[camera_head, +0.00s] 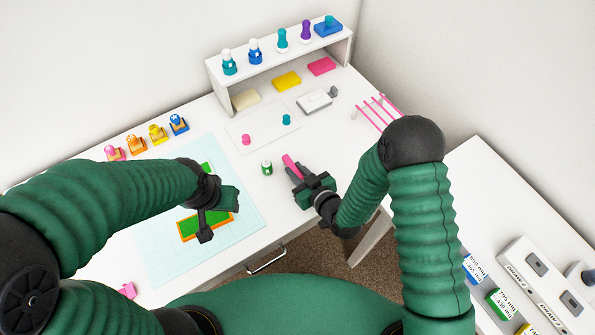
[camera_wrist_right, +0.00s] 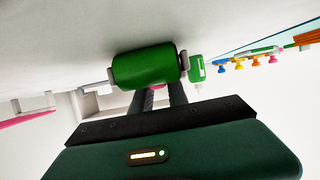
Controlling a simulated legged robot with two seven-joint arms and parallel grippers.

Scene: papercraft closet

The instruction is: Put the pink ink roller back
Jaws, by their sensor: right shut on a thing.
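The ink roller has a pink handle (camera_head: 291,163), seen sticking out past my right gripper (camera_head: 300,175) in the head view. In the right wrist view its green roller drum (camera_wrist_right: 146,67) sits in a grey frame just beyond the fingers. My right gripper is shut on it, low at the desk's front right; whether it touches the desk is unclear. A rack with several pink rods (camera_head: 377,111) stands at the desk's right end. My left gripper (camera_head: 213,215) is over the green card on the cutting mat; its jaw opening is unclear.
A green ink bottle (camera_head: 267,168) stands left of the roller. A white tray (camera_head: 258,133) with pink and teal pieces lies behind it. A white shelf (camera_head: 214,73) with bottles stands at the back. Stamps (camera_head: 157,134) line the left. A white side table (camera_head: 487,165) is at right.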

